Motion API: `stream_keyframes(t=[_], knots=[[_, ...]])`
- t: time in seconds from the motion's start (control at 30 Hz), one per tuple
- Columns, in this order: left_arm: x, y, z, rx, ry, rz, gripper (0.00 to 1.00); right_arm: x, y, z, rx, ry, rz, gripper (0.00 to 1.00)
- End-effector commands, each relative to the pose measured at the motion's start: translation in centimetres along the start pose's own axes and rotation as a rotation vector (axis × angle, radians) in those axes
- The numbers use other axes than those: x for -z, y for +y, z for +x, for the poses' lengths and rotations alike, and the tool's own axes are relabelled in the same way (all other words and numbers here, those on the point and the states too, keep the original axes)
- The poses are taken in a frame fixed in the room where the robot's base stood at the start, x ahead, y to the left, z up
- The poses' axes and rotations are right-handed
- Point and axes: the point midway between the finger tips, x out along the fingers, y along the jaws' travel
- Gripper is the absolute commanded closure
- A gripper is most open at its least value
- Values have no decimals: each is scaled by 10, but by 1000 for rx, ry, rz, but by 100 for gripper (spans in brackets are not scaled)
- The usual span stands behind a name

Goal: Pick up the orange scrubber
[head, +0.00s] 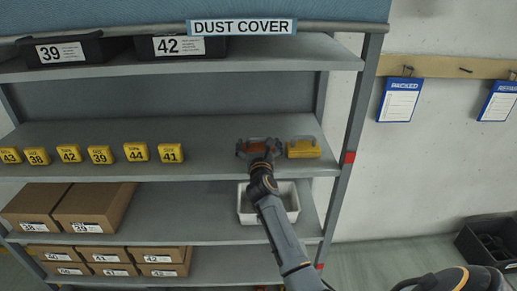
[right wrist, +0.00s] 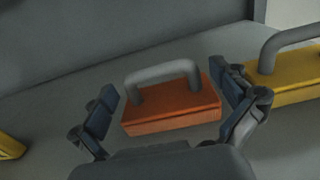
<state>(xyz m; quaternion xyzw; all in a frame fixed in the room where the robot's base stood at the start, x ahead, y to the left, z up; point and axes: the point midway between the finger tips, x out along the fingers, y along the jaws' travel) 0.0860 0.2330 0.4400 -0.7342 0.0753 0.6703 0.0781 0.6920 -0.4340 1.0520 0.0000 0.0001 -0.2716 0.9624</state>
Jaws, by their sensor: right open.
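The orange scrubber (right wrist: 172,109) has a block body and a grey arched handle. It lies on the grey shelf, between the fingers of my right gripper (right wrist: 167,108) in the right wrist view. The right gripper is open, one finger on each side of the scrubber, with a gap at the left finger; whether the right finger touches it I cannot tell. In the head view the scrubber (head: 262,146) is partly hidden behind my right gripper (head: 259,155). My left gripper is not in view.
A yellow scrubber (right wrist: 290,82) stands close to the right of the orange one. Several yellow number tags (head: 100,155) line the shelf to the left. A white bin (head: 246,212) is on the shelf below. The rack's right post (head: 350,150) stands beyond the yellow scrubber.

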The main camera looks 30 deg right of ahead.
Motion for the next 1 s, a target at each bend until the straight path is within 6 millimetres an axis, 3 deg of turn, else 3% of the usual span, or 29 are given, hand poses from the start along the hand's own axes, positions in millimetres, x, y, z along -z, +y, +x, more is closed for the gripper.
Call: stream_keyframes(t=[0.1, 0.37, 0.63, 1.0], knots=[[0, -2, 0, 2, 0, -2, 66, 0, 0, 10, 1, 0, 0, 0], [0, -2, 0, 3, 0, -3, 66, 0, 0, 11, 0, 0, 0, 0], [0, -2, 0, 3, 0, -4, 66, 0, 0, 11, 0, 0, 0, 53], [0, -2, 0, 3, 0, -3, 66, -2, 0, 11, 0, -1, 0, 54]])
